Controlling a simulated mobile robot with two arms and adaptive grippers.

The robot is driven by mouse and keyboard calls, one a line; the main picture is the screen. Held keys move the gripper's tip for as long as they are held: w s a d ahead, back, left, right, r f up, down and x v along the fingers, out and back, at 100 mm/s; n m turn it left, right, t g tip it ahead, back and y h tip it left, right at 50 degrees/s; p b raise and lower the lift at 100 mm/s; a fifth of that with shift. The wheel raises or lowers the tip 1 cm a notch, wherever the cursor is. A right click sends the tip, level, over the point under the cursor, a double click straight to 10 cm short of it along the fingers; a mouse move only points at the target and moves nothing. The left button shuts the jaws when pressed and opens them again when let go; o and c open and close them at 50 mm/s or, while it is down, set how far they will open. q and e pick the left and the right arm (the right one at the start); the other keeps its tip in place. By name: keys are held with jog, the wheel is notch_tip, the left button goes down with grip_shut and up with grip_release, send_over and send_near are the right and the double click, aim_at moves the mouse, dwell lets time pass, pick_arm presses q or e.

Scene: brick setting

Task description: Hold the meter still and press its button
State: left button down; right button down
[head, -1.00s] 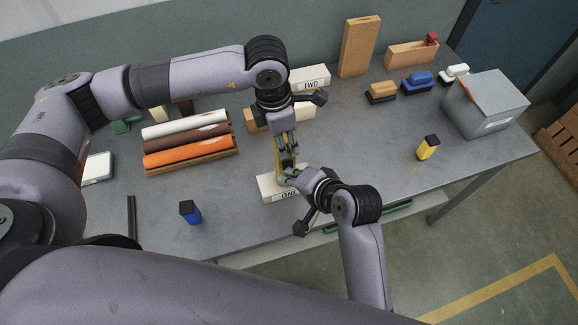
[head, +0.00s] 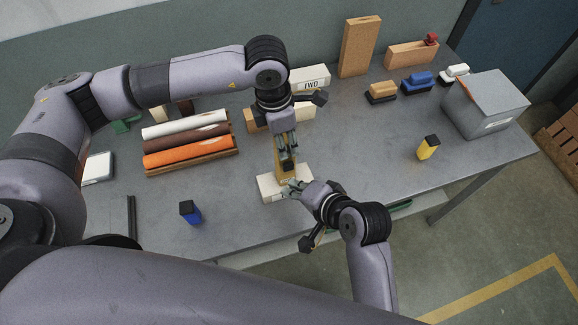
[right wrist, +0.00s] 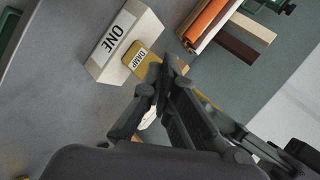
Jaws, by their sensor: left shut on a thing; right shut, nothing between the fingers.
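The meter (head: 284,172) is a small yellow-tan device standing at the white block marked ONE (head: 268,188). In the right wrist view its top end (right wrist: 138,54) shows a "DAMP" label beside the block ONE (right wrist: 121,42). My left gripper (head: 286,160) comes from above and is shut on the meter. My right gripper (head: 291,189) is shut and empty, just in front of the meter's lower part. In the right wrist view my right gripper's dark fingers (right wrist: 160,82) cover much of the meter. I cannot make out the button or whether the right fingertips touch the meter.
A rack of rolls (head: 188,140) stands left of the meter, and a block marked TWO (head: 311,78) behind it. A blue bottle-like item (head: 190,212) is front left, a yellow one (head: 428,148) right. A grey box (head: 486,104) is far right.

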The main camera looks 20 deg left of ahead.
jog(key=s+d, duration=0.2)
jog(key=s, duration=0.1)
dwell(0.7)
pick_arm(q)
jog(key=c, duration=1.1)
grip_release()
jog(key=shift+r, duration=0.1)
